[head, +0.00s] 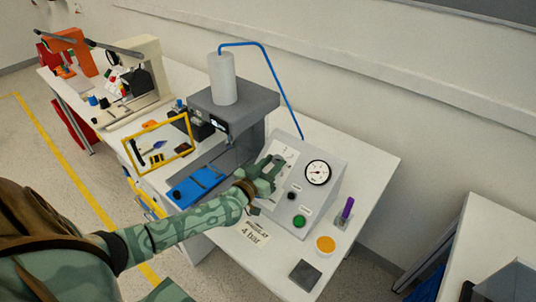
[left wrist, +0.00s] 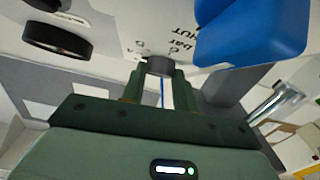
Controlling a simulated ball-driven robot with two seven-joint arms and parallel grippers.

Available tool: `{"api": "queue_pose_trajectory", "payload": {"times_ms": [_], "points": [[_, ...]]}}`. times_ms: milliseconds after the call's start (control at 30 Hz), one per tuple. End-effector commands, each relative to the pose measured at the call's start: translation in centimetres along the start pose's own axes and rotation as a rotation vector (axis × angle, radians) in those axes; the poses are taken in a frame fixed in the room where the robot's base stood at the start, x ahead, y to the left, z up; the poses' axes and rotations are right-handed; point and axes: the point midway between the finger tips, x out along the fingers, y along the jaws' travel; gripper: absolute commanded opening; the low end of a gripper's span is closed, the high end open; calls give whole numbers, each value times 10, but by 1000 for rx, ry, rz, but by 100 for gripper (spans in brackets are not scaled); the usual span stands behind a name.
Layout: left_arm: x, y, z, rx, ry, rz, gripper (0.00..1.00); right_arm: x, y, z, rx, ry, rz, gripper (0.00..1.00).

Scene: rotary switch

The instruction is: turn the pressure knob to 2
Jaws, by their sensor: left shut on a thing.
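The pressure knob (left wrist: 160,66) is a small dark grey cylinder on the pale panel face in the left wrist view. My left gripper (left wrist: 160,78) is shut on it, one finger on each side. In the head view my left gripper (head: 270,176) covers the knob at the left part of the sloped grey console (head: 328,200). The scale marks by the knob are too small to read surely. A round white gauge (head: 318,172) with a red needle sits right of the gripper. My right gripper is not in view.
A black button (head: 291,196) and a green button (head: 299,220) sit below the gauge. A grey press (head: 240,110) stands behind left, with a blue hose (head: 279,80). A "4 bar" card (head: 256,233), a yellow disc (head: 326,244) and a dark square plate (head: 304,274) lie in front.

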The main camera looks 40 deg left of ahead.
Motion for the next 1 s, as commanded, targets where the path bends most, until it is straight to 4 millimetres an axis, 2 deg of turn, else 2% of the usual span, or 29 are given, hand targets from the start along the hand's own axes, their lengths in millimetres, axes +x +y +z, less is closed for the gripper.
{"api": "queue_pose_trajectory", "payload": {"times_ms": [33, 100, 400, 700, 1000], "points": [[0, 4, -10, -34, 3, -34, 7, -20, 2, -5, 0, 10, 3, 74], [0, 5, -10, -75, 6, -86, 7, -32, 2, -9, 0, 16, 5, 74], [1, 11, -6, -256, 19, -305, 7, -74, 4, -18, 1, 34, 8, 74], [3, 16, -5, -435, 33, -525, 7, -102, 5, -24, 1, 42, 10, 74], [7, 19, -6, -610, 48, -739, 7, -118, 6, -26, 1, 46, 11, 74]]}}
